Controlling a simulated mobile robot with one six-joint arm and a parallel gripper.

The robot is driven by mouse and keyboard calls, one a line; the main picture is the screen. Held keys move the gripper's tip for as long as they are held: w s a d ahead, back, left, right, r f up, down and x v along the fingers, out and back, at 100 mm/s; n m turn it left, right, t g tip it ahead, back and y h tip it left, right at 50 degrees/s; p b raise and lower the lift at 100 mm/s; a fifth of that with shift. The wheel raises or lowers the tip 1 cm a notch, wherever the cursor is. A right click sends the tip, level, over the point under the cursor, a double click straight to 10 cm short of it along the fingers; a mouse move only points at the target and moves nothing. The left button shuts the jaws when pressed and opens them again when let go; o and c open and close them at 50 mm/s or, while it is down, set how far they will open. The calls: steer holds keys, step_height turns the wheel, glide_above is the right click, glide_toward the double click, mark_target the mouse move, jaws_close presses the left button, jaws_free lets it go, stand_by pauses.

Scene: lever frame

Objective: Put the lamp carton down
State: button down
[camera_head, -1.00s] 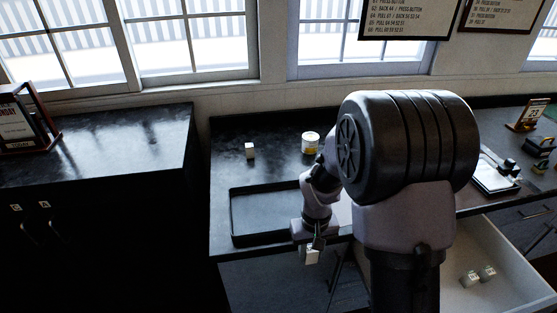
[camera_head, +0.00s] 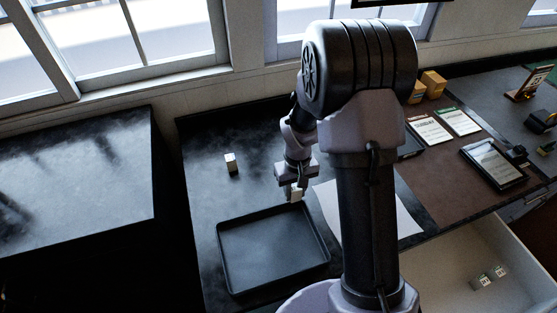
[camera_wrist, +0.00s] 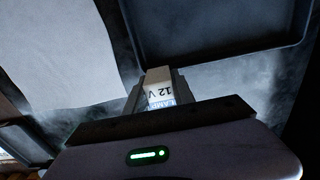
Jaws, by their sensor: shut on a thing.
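My gripper (camera_head: 291,187) is shut on the lamp carton (camera_head: 296,196), a small pale box. The wrist view shows the carton (camera_wrist: 160,92) between the fingers, with "12 V" and part of "LAMP" on its face. In the head view the carton is beside the far right rim of the black tray, close above the dark worktop. I cannot tell whether it touches the worktop.
The empty black tray (camera_head: 222,262) lies in front of the gripper. A similar small pale box (camera_head: 231,163) stands behind it on the worktop (camera_head: 205,190). A white sheet (camera_head: 326,205) lies to the right. An open drawer (camera_head: 440,262) holds two small boxes (camera_head: 481,281).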

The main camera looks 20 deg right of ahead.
steer(key=b, duration=0.1)
glide_above(261, 180)
steer(key=shift+f, duration=0.8)
steer(key=shift+f+b, duration=0.4)
steer(key=shift+f, duration=1.25)
steer(key=shift+f, duration=0.1)
steer(key=c, duration=1.1)
jaws_free()
steer(key=shift+o, duration=0.2)
